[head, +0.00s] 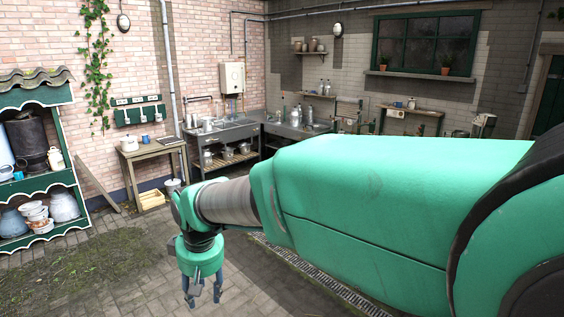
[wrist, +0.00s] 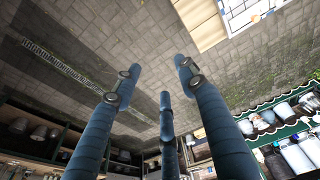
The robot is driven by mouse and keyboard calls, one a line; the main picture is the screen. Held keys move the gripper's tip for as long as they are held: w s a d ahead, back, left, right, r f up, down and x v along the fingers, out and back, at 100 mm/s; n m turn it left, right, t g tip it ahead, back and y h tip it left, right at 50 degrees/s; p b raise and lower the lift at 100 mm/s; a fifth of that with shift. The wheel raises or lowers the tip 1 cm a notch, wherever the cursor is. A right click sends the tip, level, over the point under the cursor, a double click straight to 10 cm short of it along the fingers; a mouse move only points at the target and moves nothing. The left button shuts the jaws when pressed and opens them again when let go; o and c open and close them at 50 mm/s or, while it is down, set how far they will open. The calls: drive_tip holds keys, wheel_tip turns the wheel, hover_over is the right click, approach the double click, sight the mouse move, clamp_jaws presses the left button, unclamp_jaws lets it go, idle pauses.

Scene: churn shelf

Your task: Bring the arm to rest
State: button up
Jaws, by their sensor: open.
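My gripper (head: 204,291) hangs at the end of my green arm, in the lower left-middle of the head view. Its fingers point down over the paved floor, spread apart and empty. In the wrist view the blue fingers of my gripper (wrist: 158,85) are spread wide, with only paving between their tips. Nothing is touching the fingers. My arm stretches across the right and middle of the head view and hides part of the yard behind it.
A green shelf (head: 52,189) with churns and pots stands at the left. A wooden table (head: 152,153), a crate (head: 151,200) and a sink bench (head: 222,134) stand along the back wall. A drain grate (head: 318,282) crosses the floor. The paving around my gripper is clear.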

drive_tip(key=s+d+r+m+t+b, duration=0.1)
drive_tip(key=s+d+r+m+b, duration=0.15)
drive_tip(key=d, duration=0.95)
drive_tip(key=s+d+r+m+t+b, duration=0.15)
drive_tip(key=s+d, duration=0.25)
drive_tip(key=d, duration=0.9)
drive_tip(key=s+d+f+m+b, duration=0.1)
drive_tip(key=s+d+f+m, duration=0.1)
drive_tip(key=s+d, duration=0.5)
drive_tip(key=s+d+f+m+t+h+b, duration=0.1)
drive_tip(key=s+d+f+m+b, duration=0.1)
drive_tip(key=s+d+m, duration=0.2)
drive_tip(key=s+d, duration=0.3)
drive_tip(key=d, duration=0.2)
drive_tip(key=shift+s+f+h, duration=0.15)
drive_tip(key=shift+s+h, duration=0.15)
drive_tip(key=shift+s, duration=0.05)
